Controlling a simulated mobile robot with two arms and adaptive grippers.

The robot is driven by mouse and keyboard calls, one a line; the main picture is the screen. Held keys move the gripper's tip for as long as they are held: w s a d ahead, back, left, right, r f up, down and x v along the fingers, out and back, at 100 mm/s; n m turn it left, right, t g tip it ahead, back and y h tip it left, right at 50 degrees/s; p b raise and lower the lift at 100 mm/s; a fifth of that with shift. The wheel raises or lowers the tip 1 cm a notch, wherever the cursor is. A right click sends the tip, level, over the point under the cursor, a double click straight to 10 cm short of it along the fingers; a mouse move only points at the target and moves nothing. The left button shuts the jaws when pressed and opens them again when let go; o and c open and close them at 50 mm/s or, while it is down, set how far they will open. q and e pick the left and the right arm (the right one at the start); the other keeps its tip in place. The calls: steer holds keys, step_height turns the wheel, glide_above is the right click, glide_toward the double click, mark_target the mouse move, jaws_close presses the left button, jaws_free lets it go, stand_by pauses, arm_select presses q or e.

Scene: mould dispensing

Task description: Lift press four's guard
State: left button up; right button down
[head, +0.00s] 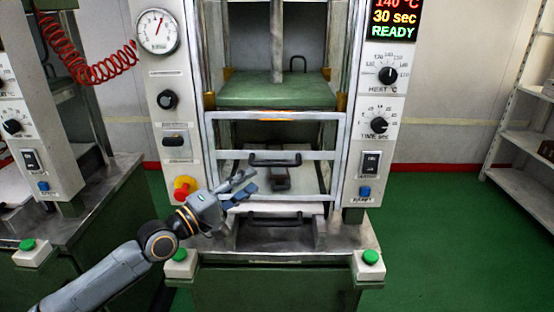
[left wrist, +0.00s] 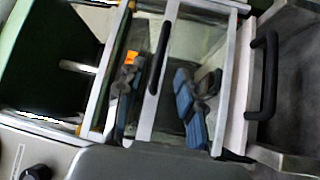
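The guard (head: 312,155) is a metal-framed, see-through panel low on the front of the press before me, and it is down. Its black bar handle (head: 275,162) runs across the middle rail; in the left wrist view the handle (left wrist: 160,58) appears between the lines of the two fingers. My left gripper (head: 246,187) is open and empty, in front of the guard, below and left of the handle. In the left wrist view its blue-padded fingers (left wrist: 160,105) are apart. I see no number on this press. My right gripper is out of view.
A second black handle (head: 275,220) sits below the guard. A red stop knob (head: 185,187) is left of my gripper. Green buttons (head: 371,257) flank the bench front. The display (head: 393,20) reads READY. Another press (head: 70,110) stands left, shelving (head: 525,140) right.

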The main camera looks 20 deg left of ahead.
mark_target(274, 166)
arm_select(q)
steer(key=p+x, duration=0.1)
steer(key=x, duration=0.9)
steer(key=shift+d+f+p, duration=0.1)
steer(key=shift+f+p, duration=0.05)
steer(key=shift+p, duration=0.2)
steer(key=shift+c, duration=0.4)
jaws_close()
